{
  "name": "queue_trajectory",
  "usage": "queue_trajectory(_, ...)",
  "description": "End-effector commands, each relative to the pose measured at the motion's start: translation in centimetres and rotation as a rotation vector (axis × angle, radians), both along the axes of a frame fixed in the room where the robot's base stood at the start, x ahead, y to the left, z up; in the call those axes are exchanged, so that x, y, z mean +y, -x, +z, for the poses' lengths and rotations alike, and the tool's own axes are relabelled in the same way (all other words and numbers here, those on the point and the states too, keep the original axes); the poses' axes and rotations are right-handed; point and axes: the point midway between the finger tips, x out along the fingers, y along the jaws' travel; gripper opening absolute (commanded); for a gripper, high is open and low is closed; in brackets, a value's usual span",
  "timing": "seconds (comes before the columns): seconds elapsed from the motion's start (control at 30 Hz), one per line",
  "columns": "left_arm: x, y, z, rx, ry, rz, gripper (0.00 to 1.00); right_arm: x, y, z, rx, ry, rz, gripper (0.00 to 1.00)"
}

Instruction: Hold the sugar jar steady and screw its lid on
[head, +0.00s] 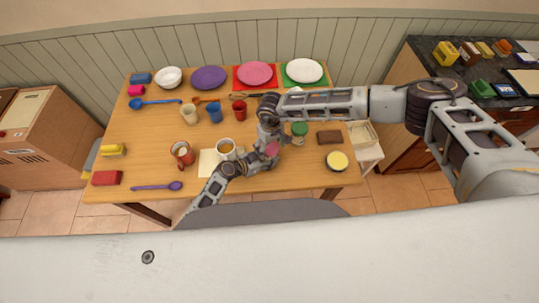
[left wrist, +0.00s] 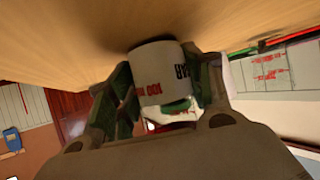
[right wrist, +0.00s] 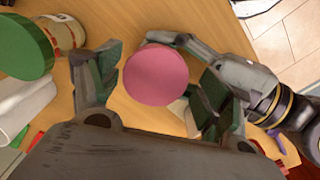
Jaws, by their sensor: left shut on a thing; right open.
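The sugar jar (left wrist: 160,75) shows in the left wrist view as a white cylinder with red and black lettering, gripped between the fingers of my left gripper (left wrist: 160,90). In the right wrist view a round pink lid (right wrist: 156,75) covers the jar from above, so whether its thread is seated cannot be told. The lid also shows in the head view (head: 271,149). My right gripper (right wrist: 155,85) is open above the jar, its fingers on either side of the lid with gaps between. The left gripper's fingers (right wrist: 190,65) show beside and below the lid.
A green-lidded jar (head: 299,130) stands close to the right of the grippers; its lid (right wrist: 25,45) shows at left in the right wrist view.

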Motion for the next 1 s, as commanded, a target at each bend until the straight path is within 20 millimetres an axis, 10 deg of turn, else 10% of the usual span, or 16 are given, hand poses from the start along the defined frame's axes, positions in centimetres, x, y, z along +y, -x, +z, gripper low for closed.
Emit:
queue_trajectory(0.77, 0.00, -0.01, 0.02, 0.000, 0.000, 0.000, 0.08, 0.03, -0.01, 0.00, -0.001, -0.001, 0.268, 0.78)
queue_trajectory(1.0, -0.01, -0.02, 0.02, 0.000, 0.000, 0.000, 0.08, 0.08, 0.06, -0.01, 0.000, -0.002, 0.267, 0.48)
